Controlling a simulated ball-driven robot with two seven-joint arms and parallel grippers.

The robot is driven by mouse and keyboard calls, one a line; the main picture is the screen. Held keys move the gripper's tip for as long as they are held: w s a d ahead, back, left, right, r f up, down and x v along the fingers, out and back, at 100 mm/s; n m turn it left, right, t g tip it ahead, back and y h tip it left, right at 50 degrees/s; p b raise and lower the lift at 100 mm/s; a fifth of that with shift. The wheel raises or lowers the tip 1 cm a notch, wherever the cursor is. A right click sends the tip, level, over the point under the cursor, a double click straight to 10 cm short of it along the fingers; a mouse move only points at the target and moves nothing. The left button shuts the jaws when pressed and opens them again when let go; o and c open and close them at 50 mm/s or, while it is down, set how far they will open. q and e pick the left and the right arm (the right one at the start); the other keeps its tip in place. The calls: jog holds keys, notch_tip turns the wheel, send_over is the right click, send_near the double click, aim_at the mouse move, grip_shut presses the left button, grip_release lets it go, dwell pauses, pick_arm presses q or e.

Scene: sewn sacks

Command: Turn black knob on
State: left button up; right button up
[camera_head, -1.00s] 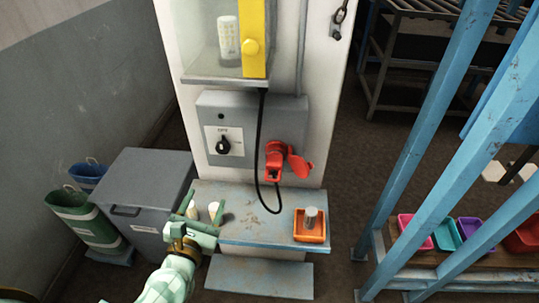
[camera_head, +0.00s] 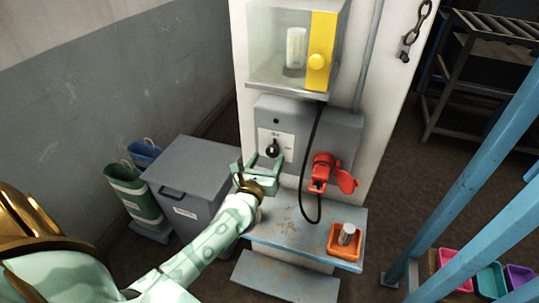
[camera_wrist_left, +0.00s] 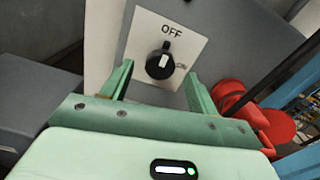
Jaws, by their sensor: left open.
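The black knob (camera_head: 273,148) sits on a white plate (camera_head: 286,138) on the grey box (camera_head: 338,130) fixed to the white column. In the left wrist view the black knob (camera_wrist_left: 160,63) has a white mark pointing up toward the word OFF; ON is printed at its right. My left gripper (camera_head: 260,161) is open and empty, just below and in front of the knob. In the left wrist view its fingers (camera_wrist_left: 157,77) stand apart below and to either side of the knob, apart from it. My right gripper is not in view.
A red plug and socket (camera_head: 321,172) with a black cable are right of the knob. A yellow-edged clear case (camera_head: 319,55) is above. A blue shelf (camera_head: 290,222) with an orange tray (camera_head: 333,252) is below. A grey bin (camera_head: 192,190) stands left.

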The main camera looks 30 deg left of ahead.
aim_at(272, 151)
pick_arm(q)
jog(key=shift+x, duration=1.2)
jog(key=c, duration=1)
